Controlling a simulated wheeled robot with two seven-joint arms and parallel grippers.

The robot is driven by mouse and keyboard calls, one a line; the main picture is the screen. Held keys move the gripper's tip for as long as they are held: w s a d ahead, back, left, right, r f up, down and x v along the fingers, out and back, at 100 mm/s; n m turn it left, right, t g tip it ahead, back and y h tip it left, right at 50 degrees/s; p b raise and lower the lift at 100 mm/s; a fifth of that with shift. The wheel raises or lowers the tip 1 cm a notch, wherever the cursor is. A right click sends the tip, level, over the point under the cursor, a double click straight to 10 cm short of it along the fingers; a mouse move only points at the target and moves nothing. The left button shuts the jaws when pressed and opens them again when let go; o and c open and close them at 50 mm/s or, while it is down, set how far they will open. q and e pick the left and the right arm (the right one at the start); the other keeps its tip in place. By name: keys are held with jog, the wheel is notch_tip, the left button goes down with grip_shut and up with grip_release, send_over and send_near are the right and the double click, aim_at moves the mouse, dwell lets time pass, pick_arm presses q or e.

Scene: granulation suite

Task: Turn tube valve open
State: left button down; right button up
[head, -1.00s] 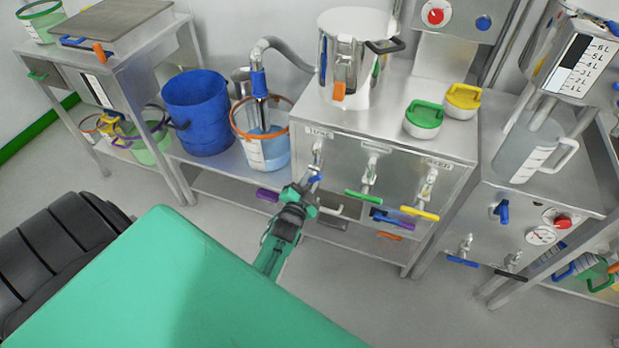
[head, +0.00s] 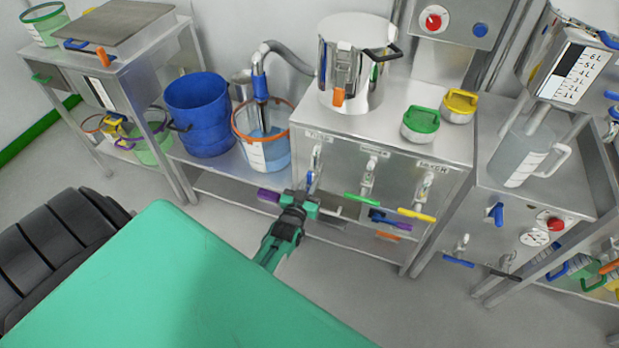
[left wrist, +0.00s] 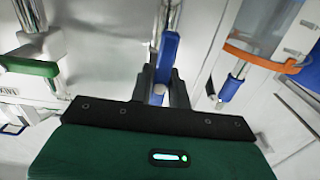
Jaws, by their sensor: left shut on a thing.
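The tube valve is the leftmost of three valves on the front of the steel cabinet (head: 340,165). Its blue lever (head: 309,181) shows small in the head view, partly hidden by my gripper. In the left wrist view the blue lever (left wrist: 167,58) lies roughly in line with the metal pipe. My left gripper (head: 303,195) is at the lever, and in the left wrist view its fingers (left wrist: 160,92) are shut around the lever's end. My right gripper is not in view.
Left of the cabinet, an orange-rimmed bucket (head: 248,140) with a hose and a blue bucket (head: 196,105) stand on a low shelf.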

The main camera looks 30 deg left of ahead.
pick_arm(q)
jog(key=shift+f, duration=0.1)
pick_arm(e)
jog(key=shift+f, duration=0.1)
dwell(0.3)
pick_arm(q)
jog(key=c, duration=1.3)
grip_release()
jog(key=shift+s, duration=0.1)
jog(key=shift+v, duration=6.85)
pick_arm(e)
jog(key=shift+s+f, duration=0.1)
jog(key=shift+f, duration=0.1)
pick_arm(q)
jog(key=shift+a, duration=0.1)
